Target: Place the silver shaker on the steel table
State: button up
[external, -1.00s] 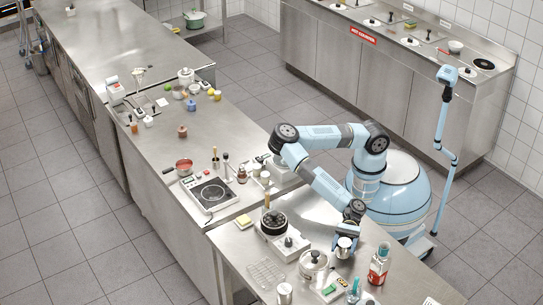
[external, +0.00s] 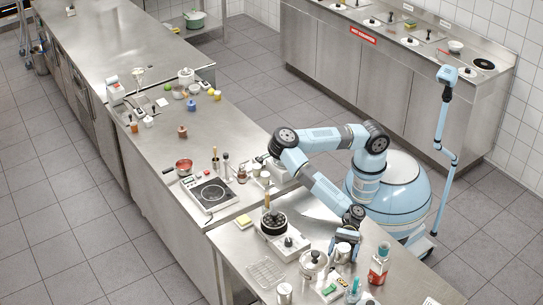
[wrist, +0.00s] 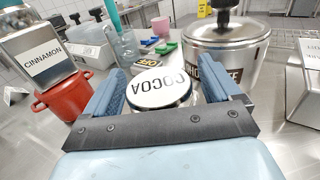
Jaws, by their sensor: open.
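The silver shaker (external: 343,250) has a round white lid lettered COCOA, which shows in the wrist view (wrist: 158,88). It is at the steel table (external: 240,262), beside the lidded steel pot. My gripper (external: 346,240) is directly over it, pointing down. In the wrist view my gripper (wrist: 160,74) is open, with one blue finger on each side of the shaker's lid. The shaker's lower body is hidden, so I cannot tell whether its base touches the tabletop.
A steel pot (external: 314,263) with a black knob stands close left of the shaker. A tin labelled CINNAMON (wrist: 42,62) and a red pot (wrist: 66,96) are at the left of the wrist view. The table's right end (external: 415,285) has bare room.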

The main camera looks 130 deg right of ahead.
jog(key=shift+r, duration=0.1)
jog(key=v, duration=1.2)
jog(key=shift+a, duration=0.1)
